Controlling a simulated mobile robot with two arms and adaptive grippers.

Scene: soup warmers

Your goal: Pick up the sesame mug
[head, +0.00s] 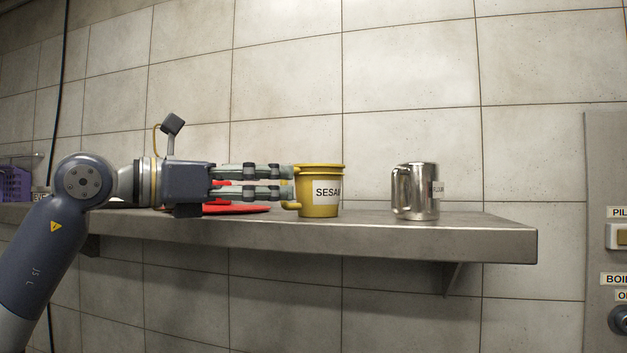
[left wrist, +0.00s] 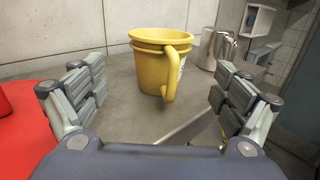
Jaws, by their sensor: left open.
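In the left wrist view the gripper (left wrist: 160,95) is open and empty. I cannot tell whether a finger touches the handle. My right gripper is not in view.
A shiny metal mug (head: 416,191) stands on the shelf (head: 470,225) to the right; it also shows in the left wrist view (left wrist: 216,48). A red flat item (head: 240,208) lies under my gripper. A purple basket (head: 15,184) is at far left. A control panel (head: 607,180) is at far right.

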